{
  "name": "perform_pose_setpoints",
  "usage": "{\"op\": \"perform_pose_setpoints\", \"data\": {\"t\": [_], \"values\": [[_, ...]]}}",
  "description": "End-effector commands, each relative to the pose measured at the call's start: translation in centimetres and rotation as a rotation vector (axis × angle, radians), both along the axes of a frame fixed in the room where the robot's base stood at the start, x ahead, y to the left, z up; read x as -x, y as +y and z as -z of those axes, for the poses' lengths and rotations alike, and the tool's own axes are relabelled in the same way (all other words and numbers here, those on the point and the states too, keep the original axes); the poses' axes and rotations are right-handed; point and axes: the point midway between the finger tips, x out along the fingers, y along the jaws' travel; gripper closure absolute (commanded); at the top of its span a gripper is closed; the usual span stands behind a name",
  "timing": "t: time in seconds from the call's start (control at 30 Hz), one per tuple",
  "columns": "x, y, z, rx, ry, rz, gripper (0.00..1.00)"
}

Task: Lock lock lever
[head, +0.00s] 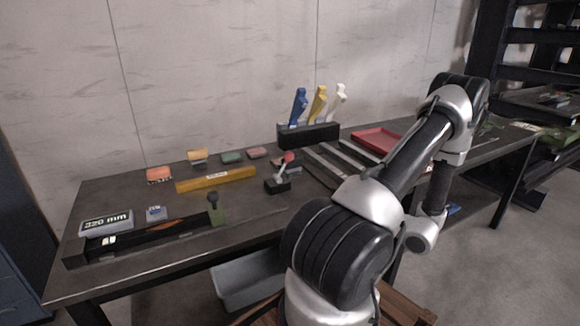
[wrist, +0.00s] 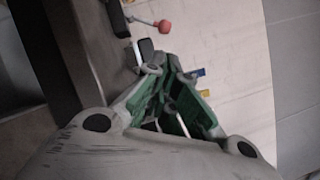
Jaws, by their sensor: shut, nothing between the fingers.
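A lever with a red ball knob (head: 289,157) rises from a small black base (head: 277,185) near the middle of the table. In the wrist view, a red ball on a thin rod (wrist: 163,26) shows at the top, beyond the fingertips and apart from them. A second upright lever with a dark knob (head: 212,197) stands at the right end of a long black slide (head: 150,238). I cannot tell from its look which is the lock lever. My gripper (wrist: 157,70), with green inner faces, is shut and empty. It is not clearly visible in the head view behind my arm.
A yellow bar (head: 215,179), several coloured blocks and a "320 mm" display (head: 106,222) lie on the table's left half. A black holder (head: 308,135) with blue, yellow and white handles stands at the back. A red tray (head: 376,140) lies right of it.

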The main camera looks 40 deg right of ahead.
Motion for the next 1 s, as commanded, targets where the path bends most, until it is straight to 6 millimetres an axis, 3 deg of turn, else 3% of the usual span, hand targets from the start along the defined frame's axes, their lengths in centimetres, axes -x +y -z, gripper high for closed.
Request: {"op": "perform_pose_setpoints", "data": {"t": [0.2,0.57,0.73,1.0], "values": [[0.7,-0.8,0.7,-0.005,-0.013,0.046,1.00],[0.1,-0.7,0.6,-0.005,-0.012,0.042,1.00],[-2.3,-0.3,0.1,-0.006,-0.013,0.039,1.00],[-8.1,0.3,-1.1,-0.004,-0.013,0.037,1.00]]}}
